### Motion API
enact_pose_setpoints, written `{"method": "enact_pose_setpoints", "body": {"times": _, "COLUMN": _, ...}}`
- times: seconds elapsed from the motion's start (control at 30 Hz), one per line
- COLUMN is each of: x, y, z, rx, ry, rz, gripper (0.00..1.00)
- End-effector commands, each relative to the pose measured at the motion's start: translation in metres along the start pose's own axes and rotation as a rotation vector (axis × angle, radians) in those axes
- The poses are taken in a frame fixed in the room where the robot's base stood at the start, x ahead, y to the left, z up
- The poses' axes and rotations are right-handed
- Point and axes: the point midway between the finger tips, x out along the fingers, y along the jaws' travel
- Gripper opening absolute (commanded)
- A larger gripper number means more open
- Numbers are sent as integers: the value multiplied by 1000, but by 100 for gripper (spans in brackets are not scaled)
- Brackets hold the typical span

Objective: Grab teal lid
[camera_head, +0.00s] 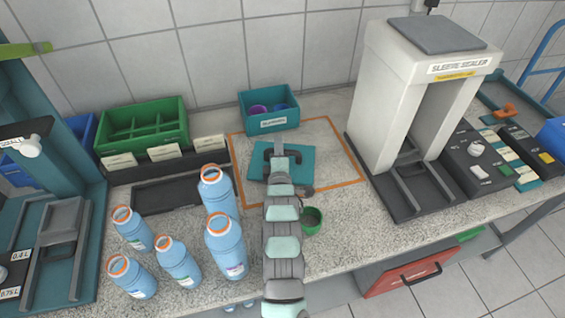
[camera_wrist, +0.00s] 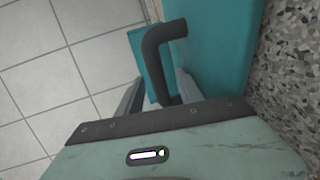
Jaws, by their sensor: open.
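The teal lid (camera_head: 303,160) is a flat teal panel on the counter, inside an orange outline. A dark bent handle (camera_wrist: 158,55) stands out from the lid's teal surface (camera_wrist: 218,45) in the wrist view. My gripper (camera_wrist: 158,90) is open, with one finger on each side of the handle's lower part. I cannot tell whether either finger touches it. In the head view my gripper (camera_head: 280,150) is over the lid, with its fingers mostly hidden.
A teal bin (camera_head: 270,122) with purple and blue items stands just behind the lid. A small green cup (camera_head: 312,220) is to the right of my arm. Several blue bottles (camera_head: 180,262) stand at left. A white sleeve sealer (camera_head: 415,85) stands at right.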

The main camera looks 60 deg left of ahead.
Motion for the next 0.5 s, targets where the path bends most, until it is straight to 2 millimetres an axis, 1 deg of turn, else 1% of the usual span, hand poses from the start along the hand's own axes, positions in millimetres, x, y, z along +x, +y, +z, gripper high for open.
{"method": "enact_pose_setpoints", "body": {"times": 0.27, "x": 2, "y": 1, "z": 0, "rx": 0, "ry": 0, "rz": 0, "gripper": 43}}
{"method": "enact_pose_setpoints", "body": {"times": 0.5, "x": 2, "y": 0, "z": 0, "rx": 0, "ry": 0, "rz": 0, "gripper": 23}}
